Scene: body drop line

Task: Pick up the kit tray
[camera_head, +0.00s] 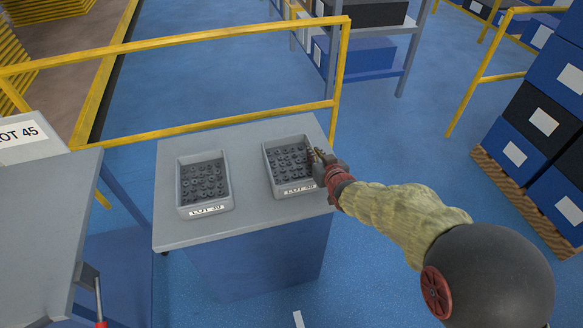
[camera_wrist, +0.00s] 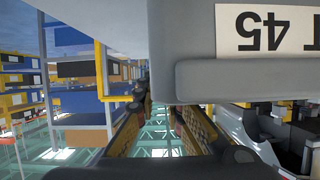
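Two grey kit trays, each filled with several rows of dark round parts, sit on a grey-topped table (camera_head: 240,218). The left tray (camera_head: 180,189) carries a lot label that seems to read LOT 30. The right tray (camera_head: 269,172) has a label on its near wall, too small to read surely. My gripper (camera_head: 318,157) is at the right tray's right wall. In the wrist view, a grey tray wall (camera_wrist: 190,45) with an upside-down 45 label fills the top, close above my gripper (camera_wrist: 158,110). A gap shows between the fingers; whether the wall lies between them is unclear.
A yellow rail (camera_head: 180,135) runs behind the table. Stacked blue and black boxes (camera_head: 540,120) stand on a pallet at right.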

